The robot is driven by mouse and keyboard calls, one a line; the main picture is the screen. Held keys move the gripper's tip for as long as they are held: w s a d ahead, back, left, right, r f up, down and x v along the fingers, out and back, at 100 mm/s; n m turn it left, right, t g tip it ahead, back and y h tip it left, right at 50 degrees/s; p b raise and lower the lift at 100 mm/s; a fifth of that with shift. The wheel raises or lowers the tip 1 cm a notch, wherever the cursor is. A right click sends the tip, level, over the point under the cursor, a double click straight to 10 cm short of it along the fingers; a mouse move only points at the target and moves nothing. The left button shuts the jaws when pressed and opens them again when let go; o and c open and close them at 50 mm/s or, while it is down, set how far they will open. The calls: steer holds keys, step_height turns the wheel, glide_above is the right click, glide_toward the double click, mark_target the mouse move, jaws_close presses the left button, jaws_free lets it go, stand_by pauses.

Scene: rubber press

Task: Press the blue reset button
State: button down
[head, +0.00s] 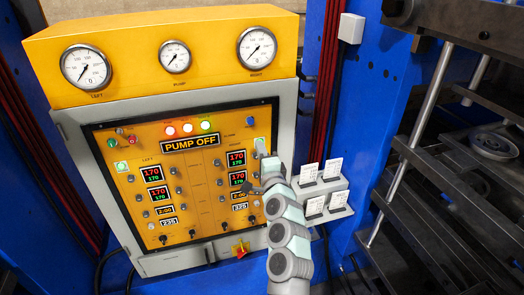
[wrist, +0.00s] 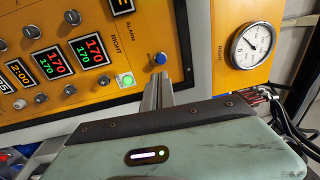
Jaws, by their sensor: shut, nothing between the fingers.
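The blue button (head: 250,121) sits at the upper right of the yellow control panel, and it shows in the wrist view (wrist: 161,59) just beyond my fingertips. My gripper (head: 263,149) is shut with nothing between its fingers. It is in front of the panel's right side, below the blue button in the head view. In the wrist view my gripper (wrist: 164,78) points toward the button, with its fingertips close below it. I cannot tell the exact gap to the panel.
A lit green button (wrist: 125,80) is left of my fingertips. The "PUMP OFF" display (head: 190,144), red number displays (head: 237,158) and several knobs share the panel. Card holders (head: 321,187) stand at right. A round gauge (wrist: 256,45) is at right in the wrist view.

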steer(key=shift+v, duration=0.85)
